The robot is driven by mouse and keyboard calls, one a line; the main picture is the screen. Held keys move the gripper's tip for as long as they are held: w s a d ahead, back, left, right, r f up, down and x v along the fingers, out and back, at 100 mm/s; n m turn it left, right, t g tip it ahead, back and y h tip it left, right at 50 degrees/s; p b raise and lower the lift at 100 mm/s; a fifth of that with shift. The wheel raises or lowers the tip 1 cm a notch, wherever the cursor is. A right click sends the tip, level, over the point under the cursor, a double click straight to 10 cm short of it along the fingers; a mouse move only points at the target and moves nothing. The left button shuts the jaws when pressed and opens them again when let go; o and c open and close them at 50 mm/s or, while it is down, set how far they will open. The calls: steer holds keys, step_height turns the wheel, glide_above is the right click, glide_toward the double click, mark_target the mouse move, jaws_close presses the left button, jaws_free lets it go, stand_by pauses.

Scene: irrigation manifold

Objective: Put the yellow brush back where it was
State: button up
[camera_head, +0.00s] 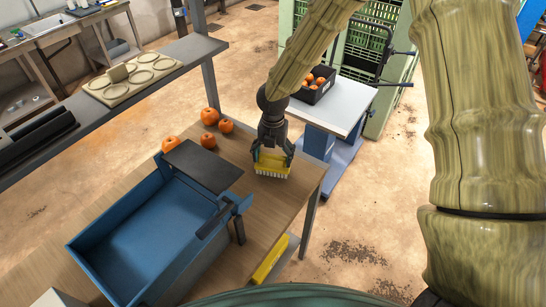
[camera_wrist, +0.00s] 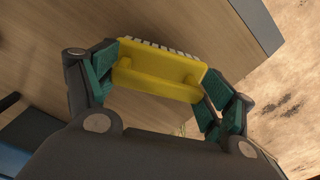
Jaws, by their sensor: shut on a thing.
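The yellow brush (camera_head: 271,165) has a yellow back and white bristles. My gripper (camera_head: 272,158) is shut on it, with one finger at each end of the brush. In the head view the brush is at the right part of the wooden table (camera_head: 262,205), bristles facing down. In the wrist view the yellow brush (camera_wrist: 157,72) lies between the two green-padded fingertips of my gripper (camera_wrist: 160,88), above the wood. I cannot tell whether the bristles touch the table.
A blue tray (camera_head: 85,257) with a dark plate (camera_head: 203,166) stands left of the brush. Several orange fruits (camera_head: 209,141) lie behind it. A yellow object (camera_head: 270,258) sits below the table's right edge. A white-topped cart (camera_head: 338,109) stands beyond. Bare wood surrounds the brush.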

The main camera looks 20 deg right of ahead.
mark_target(273, 155)
steer(key=shift+f, duration=0.7)
steer(key=shift+f, duration=0.1)
steer(key=o, duration=0.9)
step_height(273, 155, up, 12)
steer(key=shift+r+b, duration=0.15)
steer(key=shift+b, duration=1.1)
